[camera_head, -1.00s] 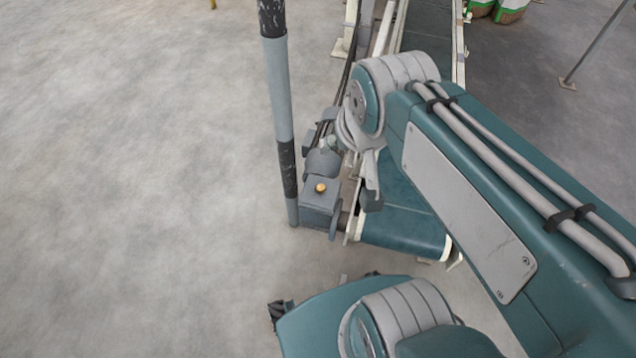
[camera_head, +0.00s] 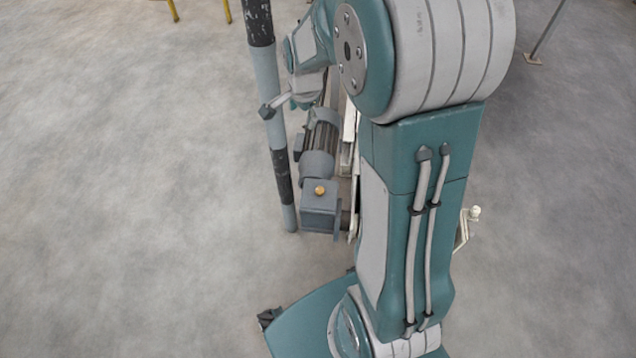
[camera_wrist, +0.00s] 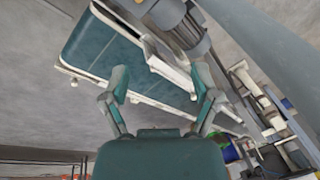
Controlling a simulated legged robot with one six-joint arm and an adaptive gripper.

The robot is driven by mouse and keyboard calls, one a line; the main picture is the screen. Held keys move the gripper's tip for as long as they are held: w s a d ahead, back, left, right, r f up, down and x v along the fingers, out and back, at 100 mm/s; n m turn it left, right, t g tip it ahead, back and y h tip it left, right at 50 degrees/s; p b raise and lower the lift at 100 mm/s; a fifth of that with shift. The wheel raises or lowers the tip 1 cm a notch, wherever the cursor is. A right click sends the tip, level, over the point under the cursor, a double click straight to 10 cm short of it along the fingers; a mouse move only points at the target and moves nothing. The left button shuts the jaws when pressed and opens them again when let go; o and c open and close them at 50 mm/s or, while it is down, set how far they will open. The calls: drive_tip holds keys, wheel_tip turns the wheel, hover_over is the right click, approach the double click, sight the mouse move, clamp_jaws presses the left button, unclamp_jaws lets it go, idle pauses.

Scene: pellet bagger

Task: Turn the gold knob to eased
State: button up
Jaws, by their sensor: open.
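A small round gold knob (camera_head: 319,190) sits on the top face of a grey gearbox box (camera_head: 320,215) at the lower end of a motor, in the head view. My gripper (camera_head: 283,106) is farther back in the head view, above the motor and beside the striped post, apart from the knob. In the wrist view my gripper (camera_wrist: 161,83) shows two spread fingers with nothing held between them. The knob's setting marks are too small to read.
A grey post with dark bands (camera_head: 270,100) stands just left of the motor (camera_head: 320,140). The green conveyor belt (camera_wrist: 105,50) with its pale frame fills much of the wrist view; my arm mostly hides it in the head view. Open concrete floor lies left.

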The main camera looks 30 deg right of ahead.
wheel_tip(320, 180, down, 5)
drive_tip(key=w+d+m, duration=0.2)
drive_tip(key=m+g, duration=0.3)
drive_tip(key=m, duration=0.8)
hover_over(320, 189)
wheel_tip(320, 189, down, 27)
wheel_tip(320, 189, down, 9)
drive_tip(key=shift+a+f, duration=0.15)
drive_tip(key=shift+f, duration=0.5)
clamp_jaws()
